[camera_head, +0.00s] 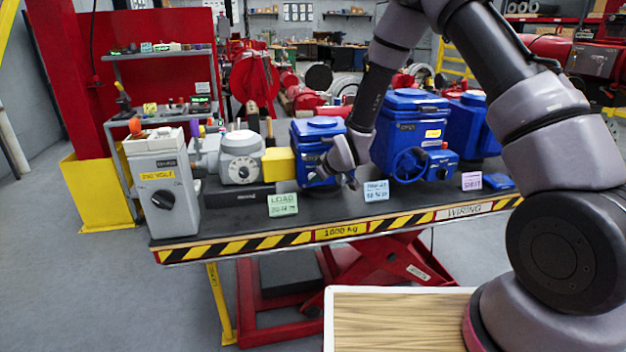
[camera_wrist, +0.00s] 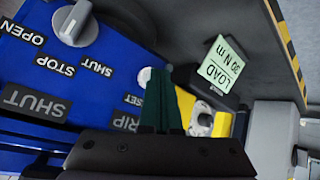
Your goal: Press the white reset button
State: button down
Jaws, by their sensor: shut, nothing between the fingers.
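The white reset button (camera_wrist: 144,76) is a small round cap on the blue panel (camera_wrist: 100,60) in the wrist view, beside a partly covered label ending in "SET". My gripper (camera_wrist: 160,74) is shut and empty. Its dark green fingertips are right at the button and cover part of it; I cannot tell whether they touch. In the head view my gripper (camera_head: 351,183) is low in front of the left blue actuator (camera_head: 312,150), at its right side. The button is hidden there.
The panel also bears a grey knob (camera_wrist: 75,22) and OPEN, STOP, SHUT and TRIP labels. A green LOAD card (camera_head: 283,204) and a yellow block (camera_head: 278,164) stand left of my gripper. A second blue actuator (camera_head: 409,135) with a handwheel stands close on the right.

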dwell(0.5)
jog(key=shift+s+d, duration=0.2)
jog(key=shift+s, duration=0.55)
jog(key=shift+s+d, duration=0.25)
jog(key=shift+s, duration=0.55)
jog(key=shift+s+d, duration=0.2)
jog(key=shift+s, duration=0.6)
jog(key=shift+s+d, duration=0.25)
jog(key=shift+s, duration=0.55)
jog(key=shift+r, duration=0.1)
